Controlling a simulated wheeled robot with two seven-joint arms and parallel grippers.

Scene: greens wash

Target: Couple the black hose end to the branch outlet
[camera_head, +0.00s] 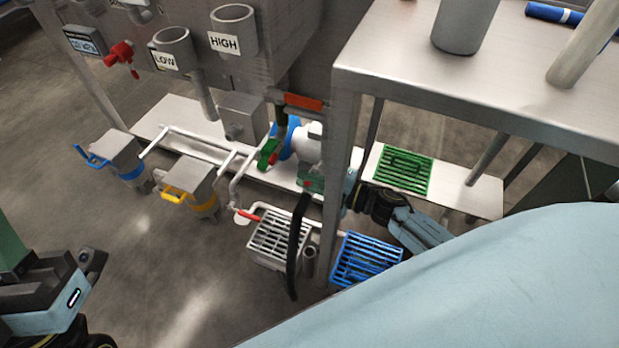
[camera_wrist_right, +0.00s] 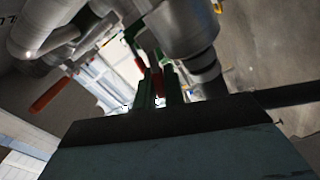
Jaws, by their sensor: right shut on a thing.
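The black hose (camera_head: 296,250) hangs down in front of the grey-grated drain in the head view. Its upper end is at my right gripper (camera_head: 311,180), which is partly hidden by the steel post. The right gripper is shut on the hose near this end. In the right wrist view the gripper's fingers (camera_wrist_right: 158,92) point toward grey metal pipework (camera_wrist_right: 180,28), and a dark hose length (camera_wrist_right: 285,93) runs off to the right. I cannot clearly tell which fitting is the branch outlet, or whether the hose touches it. My left gripper (camera_head: 85,268) is at the lower left, fingers unclear.
A steel post (camera_head: 338,170) stands beside the right gripper. Close by are a green valve (camera_head: 267,153), white pipes, a grey-grated drain (camera_head: 280,236) and a blue-grated drain (camera_head: 366,260). Blue-handled and yellow-handled units (camera_head: 188,185) stand left. Open floor lies front left.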

